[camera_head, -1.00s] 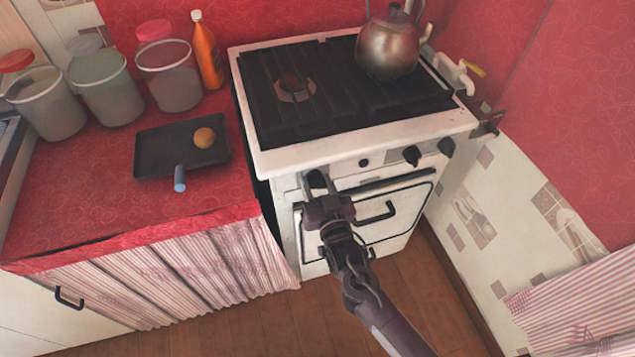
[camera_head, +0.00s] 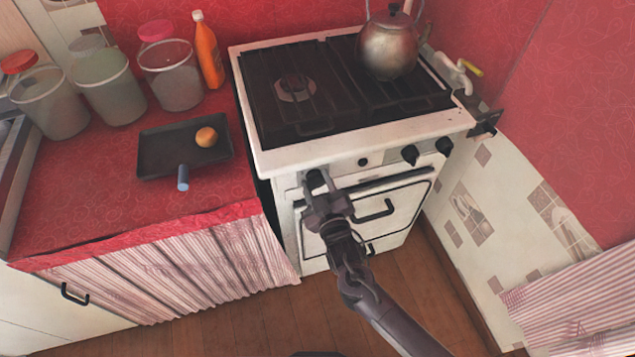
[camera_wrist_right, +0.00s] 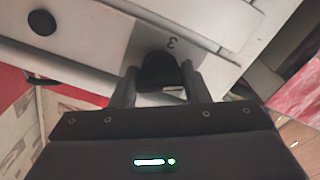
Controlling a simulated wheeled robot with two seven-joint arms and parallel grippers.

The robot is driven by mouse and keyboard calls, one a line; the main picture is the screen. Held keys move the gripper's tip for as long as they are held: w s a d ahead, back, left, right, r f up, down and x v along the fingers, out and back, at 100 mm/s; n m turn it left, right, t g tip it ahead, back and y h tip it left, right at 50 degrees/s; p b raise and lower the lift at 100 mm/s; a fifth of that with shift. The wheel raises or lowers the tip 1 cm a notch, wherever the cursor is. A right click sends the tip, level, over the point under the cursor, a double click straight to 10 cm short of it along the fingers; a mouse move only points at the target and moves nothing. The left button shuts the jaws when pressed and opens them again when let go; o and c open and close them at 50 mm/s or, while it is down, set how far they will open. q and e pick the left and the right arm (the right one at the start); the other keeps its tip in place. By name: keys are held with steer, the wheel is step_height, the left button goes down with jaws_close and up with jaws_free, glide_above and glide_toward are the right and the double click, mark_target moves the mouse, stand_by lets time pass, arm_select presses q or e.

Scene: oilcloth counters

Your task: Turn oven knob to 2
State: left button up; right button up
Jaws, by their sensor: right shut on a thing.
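The white oven (camera_head: 290,240) stands against the red wall, with black knobs along its front panel. My right gripper (camera_head: 316,186) is at the leftmost knob (camera_head: 314,178). In the right wrist view, the gripper fingers (camera_wrist_right: 160,88) are on either side of this black knob (camera_wrist_right: 157,69) and shut on it. A digit that looks like a 3 (camera_wrist_right: 171,43) shows on the panel beside the knob. The knob's exact setting cannot be told. My left gripper is not in view.
A kettle (camera_head: 389,50) stands on the hob. The oven door handle (camera_head: 376,211) sits just right of my right gripper. A black pan (camera_head: 165,150) with a round item lies on the red counter, near several jars and an orange bottle (camera_head: 208,52).

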stand_by(0.5)
steer(key=o, duration=1)
steer(key=shift+s, duration=0.15)
steer(key=v, duration=0.7)
steer(key=shift+s+d, duration=0.1)
steer(key=shift+s, duration=0.15)
